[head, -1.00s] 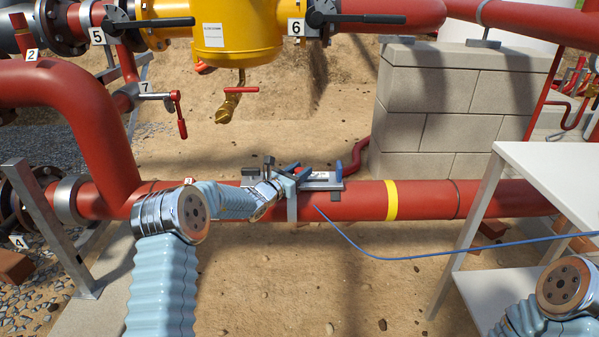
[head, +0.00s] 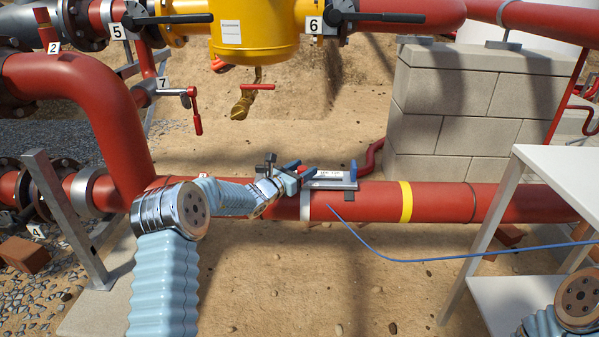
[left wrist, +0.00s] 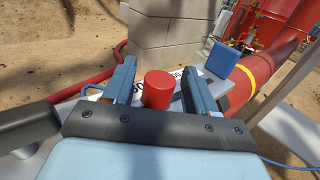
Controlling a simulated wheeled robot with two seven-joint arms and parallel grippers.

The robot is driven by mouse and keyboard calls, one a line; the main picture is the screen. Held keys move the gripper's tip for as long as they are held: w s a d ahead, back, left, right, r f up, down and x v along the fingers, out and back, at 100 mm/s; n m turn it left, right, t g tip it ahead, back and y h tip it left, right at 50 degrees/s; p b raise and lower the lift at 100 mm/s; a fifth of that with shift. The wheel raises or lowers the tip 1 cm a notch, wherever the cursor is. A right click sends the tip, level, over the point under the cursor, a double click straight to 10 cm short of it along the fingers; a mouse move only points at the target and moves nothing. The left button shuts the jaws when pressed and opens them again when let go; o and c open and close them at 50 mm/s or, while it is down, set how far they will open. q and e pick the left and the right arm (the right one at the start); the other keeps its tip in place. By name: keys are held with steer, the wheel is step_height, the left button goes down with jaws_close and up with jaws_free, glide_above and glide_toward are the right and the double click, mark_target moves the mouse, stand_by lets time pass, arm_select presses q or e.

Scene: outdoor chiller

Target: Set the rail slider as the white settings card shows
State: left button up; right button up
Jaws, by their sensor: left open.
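The rail slider (head: 330,180) is a pale grey plate lying along the top of the red pipe, with a blue upright block (head: 353,171) at its right end. The block also shows in the left wrist view (left wrist: 222,59). My left gripper (head: 300,171) is over the left part of the rail. In the left wrist view, its open fingers (left wrist: 160,72) stand on either side of a red round knob (left wrist: 158,89), with a gap visible at each side. Dark lettering on the rail is partly hidden behind the knob. A small white card (head: 231,32) is on the yellow vessel; its text is unreadable.
The red pipe (head: 450,201) with a yellow band runs across the middle. A block wall (head: 460,100) stands behind it. A white table (head: 565,170) is at the right. A blue cable (head: 420,258) hangs in front of the pipe. Numbered valves are above left.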

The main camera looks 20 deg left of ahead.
arm_select(q)
steer(key=b+v, duration=0.1)
steer(key=v, duration=1.3)
steer(key=shift+b, duration=0.3)
steer(key=shift+f, duration=0.1)
